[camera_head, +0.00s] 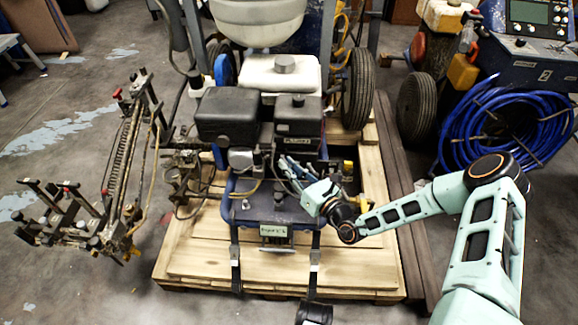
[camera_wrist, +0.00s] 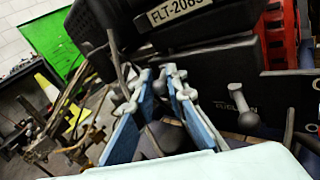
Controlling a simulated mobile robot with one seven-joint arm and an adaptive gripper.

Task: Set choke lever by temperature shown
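My gripper (camera_head: 287,165) reaches in at the right front of the engine (camera_head: 228,112) on the line striper. In the wrist view my gripper (camera_wrist: 164,82) has its two blue-padded fingers apart, with a dark cable or rod seen behind the gap. I cannot tell which lever is the choke lever. A small pale display (camera_head: 274,230) is on the machine's front; its text is too small to read surely.
The striper stands on a wooden pallet (camera_head: 200,260) with straps at the front. A black housing labelled "FLT-2065" or similar (camera_wrist: 183,14) overhangs the fingers. A blue hose coil (camera_head: 500,125) lies right. A spring-and-rod frame (camera_head: 125,165) stands left.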

